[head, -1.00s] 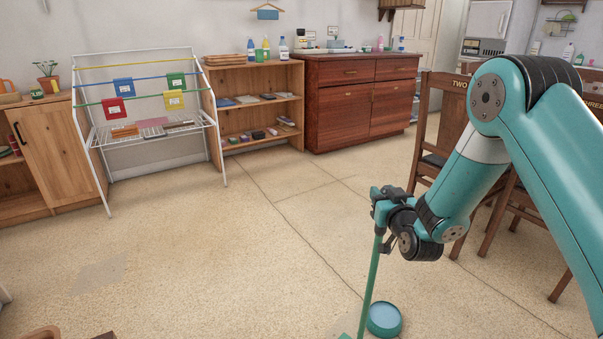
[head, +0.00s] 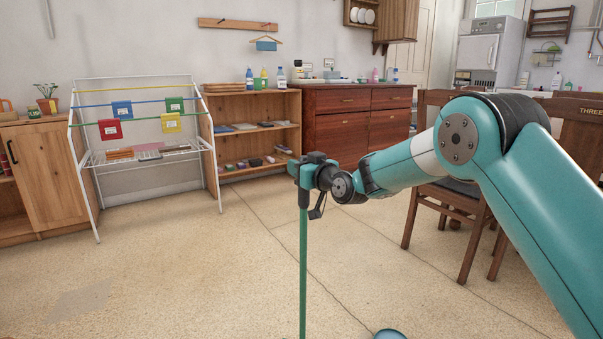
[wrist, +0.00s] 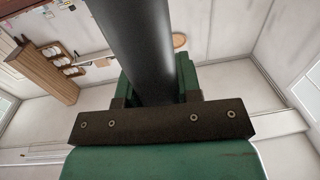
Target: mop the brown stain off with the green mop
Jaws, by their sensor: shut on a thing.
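My gripper (head: 305,180) is in the middle of the head view, shut on the upper end of the green mop (head: 303,265). The mop's handle hangs close to upright and runs out of the bottom of the picture, so its head is hidden. In the wrist view a thick dark pole (wrist: 135,45) rises between the green jaws (wrist: 188,78). No clearly brown stain shows; a faint greyish patch (head: 80,301) lies on the floor at the lower left, and I cannot tell if it is the stain.
A round blue dish (head: 390,334) is cut off at the bottom edge, right of the mop. A white drying rack (head: 97,235), an open wooden shelf (head: 262,144) and a red-brown dresser (head: 340,133) line the wall. Chairs (head: 410,220) stand at right. The floor at left is open.

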